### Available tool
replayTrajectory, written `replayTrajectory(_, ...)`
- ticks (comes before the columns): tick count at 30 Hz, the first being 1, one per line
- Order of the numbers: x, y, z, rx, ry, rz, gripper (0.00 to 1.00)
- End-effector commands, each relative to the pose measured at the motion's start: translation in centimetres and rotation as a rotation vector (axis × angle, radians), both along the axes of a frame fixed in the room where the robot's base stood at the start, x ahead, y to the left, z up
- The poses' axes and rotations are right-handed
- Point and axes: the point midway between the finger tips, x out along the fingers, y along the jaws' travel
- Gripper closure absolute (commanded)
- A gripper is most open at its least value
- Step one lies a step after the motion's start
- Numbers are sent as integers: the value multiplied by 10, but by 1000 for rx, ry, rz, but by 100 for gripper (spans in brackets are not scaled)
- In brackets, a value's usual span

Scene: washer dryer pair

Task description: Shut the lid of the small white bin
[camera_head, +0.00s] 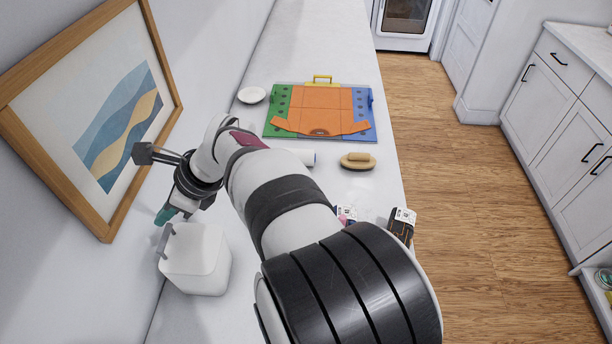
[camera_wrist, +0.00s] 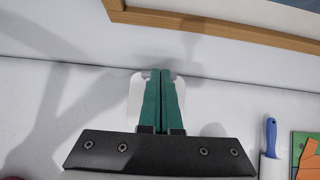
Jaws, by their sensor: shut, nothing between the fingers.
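The small white bin (camera_head: 196,265) stands on the counter at the lower left of the head view, close to the wall. A narrow grey piece (camera_head: 164,241) sticks up at its left edge; I cannot tell whether it is the raised lid seen edge-on or a hinge part. My gripper (camera_head: 165,215) is shut and empty, its teal fingertips just beyond the bin's far left corner. In the wrist view the shut fingers (camera_wrist: 162,85) point toward the wall, with a white rounded shape (camera_wrist: 136,98) partly hidden behind them. Contact cannot be told.
A framed picture (camera_head: 105,100) is on the wall beside my gripper. An orange, green and blue folding board (camera_head: 320,108), a white dish (camera_head: 252,95) and a wooden brush (camera_head: 357,161) lie farther along the counter. Small boxes (camera_head: 402,223) stand near the right edge.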

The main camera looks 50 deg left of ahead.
Motion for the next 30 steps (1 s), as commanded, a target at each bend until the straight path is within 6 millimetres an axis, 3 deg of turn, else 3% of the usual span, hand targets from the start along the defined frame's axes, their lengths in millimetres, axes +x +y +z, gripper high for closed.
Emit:
replayTrajectory(15, -34, 31, -39, -62, -69, 4, 100)
replayTrajectory(30, -41, 39, -59, -91, -97, 0, 100)
